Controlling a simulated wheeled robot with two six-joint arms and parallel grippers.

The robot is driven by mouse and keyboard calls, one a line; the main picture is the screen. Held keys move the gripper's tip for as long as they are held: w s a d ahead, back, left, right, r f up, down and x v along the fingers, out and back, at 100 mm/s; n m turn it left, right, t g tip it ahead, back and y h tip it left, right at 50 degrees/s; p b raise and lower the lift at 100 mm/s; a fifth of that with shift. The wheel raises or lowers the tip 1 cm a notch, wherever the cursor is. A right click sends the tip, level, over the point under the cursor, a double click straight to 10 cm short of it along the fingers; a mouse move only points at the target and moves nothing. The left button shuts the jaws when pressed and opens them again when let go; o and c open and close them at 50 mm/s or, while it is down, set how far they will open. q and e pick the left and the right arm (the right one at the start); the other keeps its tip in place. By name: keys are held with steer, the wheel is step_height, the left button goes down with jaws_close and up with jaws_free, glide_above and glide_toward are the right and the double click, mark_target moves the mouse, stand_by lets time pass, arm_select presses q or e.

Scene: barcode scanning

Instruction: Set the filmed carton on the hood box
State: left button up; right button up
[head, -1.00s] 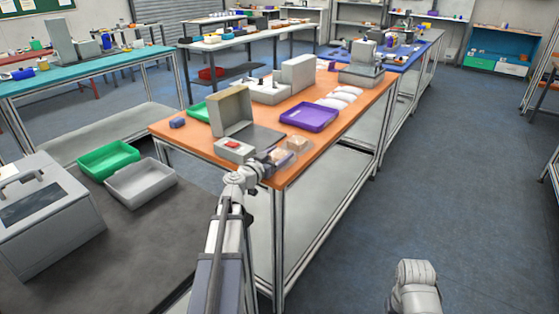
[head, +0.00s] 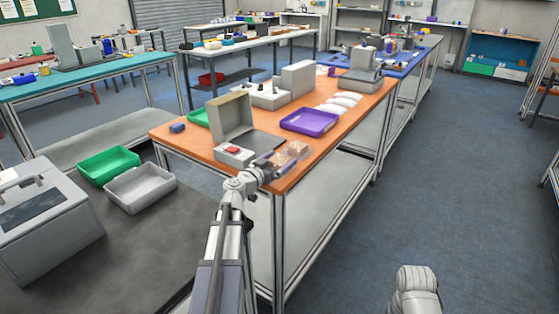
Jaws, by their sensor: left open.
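A small tan carton (head: 299,147) with what looks like clear film around it sits near the front right corner of the orange table. My left gripper (head: 286,159) is open, just in front and to the left of the carton. Whether its fingers touch the film is too small to tell. The hood box appears to be the grey machine with a raised beige hood (head: 231,117) and a red button on its base, left of the carton. Of my right arm only a pale link shows at the bottom right; its gripper is out of view.
A purple tray (head: 310,122) lies behind the carton, with white packets (head: 339,104) beyond it. A grey device (head: 297,78) stands at the back of the orange table (head: 180,141). Green (head: 109,166) and grey (head: 141,188) bins sit on the dark bench at left.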

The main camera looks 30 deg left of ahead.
arm_select(q)
steer(key=s, duration=0.8)
steer(key=shift+s+a+r, duration=0.2)
steer(key=shift+a+r, duration=0.05)
step_height(320, 180, up, 8)
steer(key=p, duration=0.8)
steer(key=shift+w, duration=0.45)
steer(key=shift+f, duration=0.1)
steer(key=s+d+f+m+g+h, duration=0.15)
steer(key=d+f+g, duration=0.25)
steer(key=d, duration=0.6)
steer(key=s+d+f+m+g+h, duration=0.1)
steer(key=d+f+m+g+h, duration=0.3)
steer(key=d, duration=0.6)
steer(key=s+d+f+n+g, duration=0.1)
steer(key=s+d+f+g, duration=0.3)
steer(key=d, duration=0.6)
steer(key=s+d+f+g+y, duration=0.3)
steer(key=s+f+y, duration=0.1)
steer(key=s, duration=0.2)
steer(key=s+d+f+n+g+y, duration=0.1)
steer(key=s+d+f+g+y, duration=0.1)
steer(key=s+d+f+y, duration=0.2)
steer(key=s, duration=0.3)
steer(key=shift+s+d+f+g, duration=0.25)
steer(key=shift+s+f+g, duration=0.05)
steer(key=shift+f+g, duration=0.1)
